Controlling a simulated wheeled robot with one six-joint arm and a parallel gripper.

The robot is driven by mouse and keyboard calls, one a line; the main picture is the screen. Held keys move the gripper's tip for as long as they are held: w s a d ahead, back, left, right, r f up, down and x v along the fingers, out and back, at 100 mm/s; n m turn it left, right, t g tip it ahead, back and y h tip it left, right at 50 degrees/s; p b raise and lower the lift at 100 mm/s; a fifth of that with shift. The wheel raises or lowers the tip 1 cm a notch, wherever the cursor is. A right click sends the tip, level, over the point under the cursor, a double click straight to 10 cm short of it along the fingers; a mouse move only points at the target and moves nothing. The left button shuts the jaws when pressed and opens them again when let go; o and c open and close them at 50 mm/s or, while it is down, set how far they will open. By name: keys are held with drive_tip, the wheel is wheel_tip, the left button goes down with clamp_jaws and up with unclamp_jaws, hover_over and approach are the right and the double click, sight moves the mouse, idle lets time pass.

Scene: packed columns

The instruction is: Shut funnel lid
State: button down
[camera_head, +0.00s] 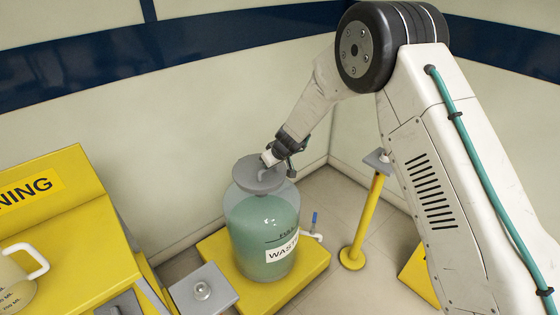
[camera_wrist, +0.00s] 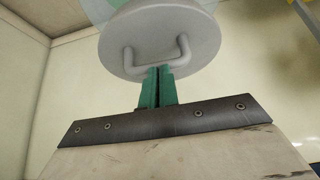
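The funnel lid (camera_head: 250,183) is a round grey disc with a raised, U-shaped handle. It lies roughly flat over the top of the clear waste bottle (camera_head: 252,222), which holds green liquid. Whether it is fully seated cannot be told. In the wrist view the lid (camera_wrist: 160,22) fills the top, with the handle (camera_wrist: 185,58) facing me. My gripper (camera_wrist: 157,70) has its green fingers close together, with a narrow gap between them. Their tips overlap the handle's bar; I cannot tell whether they touch it. In the head view my gripper (camera_head: 272,157) is at the lid's far edge.
The bottle stands on a yellow platform (camera_head: 306,275). A white tap with a blue lever (camera_head: 314,220) is right of it. A yellow post (camera_head: 366,215) with a grey top stands further right. A yellow cabinet (camera_head: 65,235) is at the left. A wall is close behind.

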drive_tip(key=shift+s+d+f, duration=0.2)
drive_tip(key=shift+s+f, duration=0.1)
drive_tip(key=shift+f, duration=0.25)
drive_tip(key=shift+s+d+f, duration=0.15)
drive_tip(key=shift+s+f, duration=0.1)
drive_tip(key=shift+f, duration=0.25)
drive_tip(key=shift+r, duration=0.1)
wheel_tip(320, 180, up, 5)
drive_tip(key=w, duration=0.2)
drive_tip(key=s+d, duration=0.5)
drive_tip(key=s, duration=0.3)
drive_tip(key=shift+d+f, duration=0.25)
drive_tip(key=shift+f, duration=0.15)
